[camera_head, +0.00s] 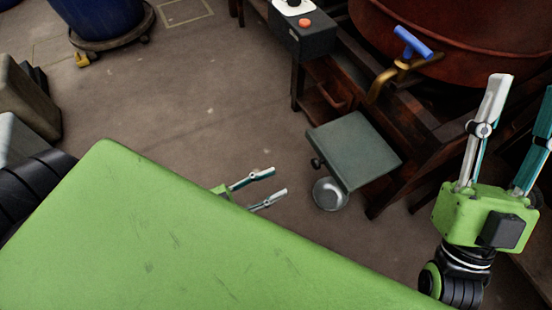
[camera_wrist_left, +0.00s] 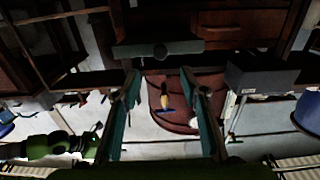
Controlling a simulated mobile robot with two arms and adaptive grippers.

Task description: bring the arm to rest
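My left gripper (camera_head: 279,181) shows past the edge of my green body in the head view. Its two fingers point right and stand apart with nothing between them; its arm is mostly hidden. In the left wrist view, the left gripper's fingers (camera_wrist_left: 160,76) are also spread and empty, with the vat beyond them and apart from them. My right gripper (camera_head: 522,84) is at the right of the head view, fingers pointing up, spread apart and empty. It is in front of the dark wooden stand.
A red-brown vat (camera_head: 465,45) has a brass tap with a blue handle (camera_head: 412,42). Below are a grey-green platform (camera_head: 353,150) and a metal bowl (camera_head: 331,193). A control box (camera_head: 305,38) and a blue barrel (camera_head: 100,15) stand further back. The floor at centre-left is clear.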

